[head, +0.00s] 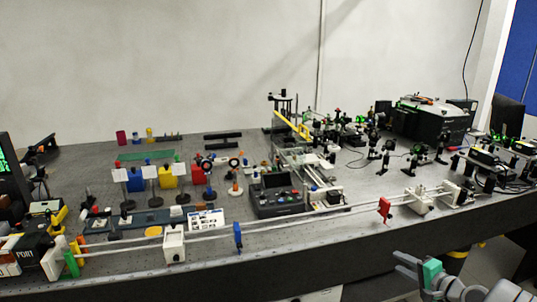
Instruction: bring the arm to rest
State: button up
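My arm comes in at the lower right corner of the head view, in front of the bench's front edge. My gripper (412,272) is at its left end, low and apart from the things on the bench. A small green block (432,271) shows at the gripper; I cannot tell if it is part of it or held.
The dark optical bench (330,245) fills the middle. A long rail along its front carries a white block (174,246), a blue disc (238,235) and a red piece (384,208). A dark control box (277,195) stands behind. Floor shows at the lower right.

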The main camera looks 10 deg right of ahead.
jog(key=s+a+f+n+g+y, duration=0.1)
jog(key=s+a+f+g, duration=0.1)
jog(key=s+f, duration=0.3)
jog(key=s+a+f+n+g, duration=0.1)
jog(key=s+a+f+g, duration=0.15)
jog(key=f, duration=0.55)
jog(key=s+a+f+g, duration=0.4)
jog(key=s+a+g, duration=0.1)
jog(key=s, duration=0.4)
jog(key=s+a+r+n+g+y+p, duration=0.1)
jog(key=s+a+r+n+g, duration=0.25)
jog(key=s+a+r, duration=0.35)
jog(key=w+a+r+n+t+h+p, duration=0.1)
jog(key=w+a+r+n, duration=0.3)
jog(key=a+r, duration=0.6)
jog(key=w+a+r+n+t+h+p, duration=0.1)
jog(key=w+a+r+n+h+p, duration=0.1)
jog(key=a+r, duration=0.9)
jog(key=w+a+n+p, duration=0.1)
jog(key=w+a+n, duration=0.1)
jog(key=a+n, duration=0.1)
jog(key=shift+a+r+n+h+p, duration=0.15)
jog(key=shift+r+n+h+p, duration=0.15)
jog(key=shift+n+h, duration=0.1)
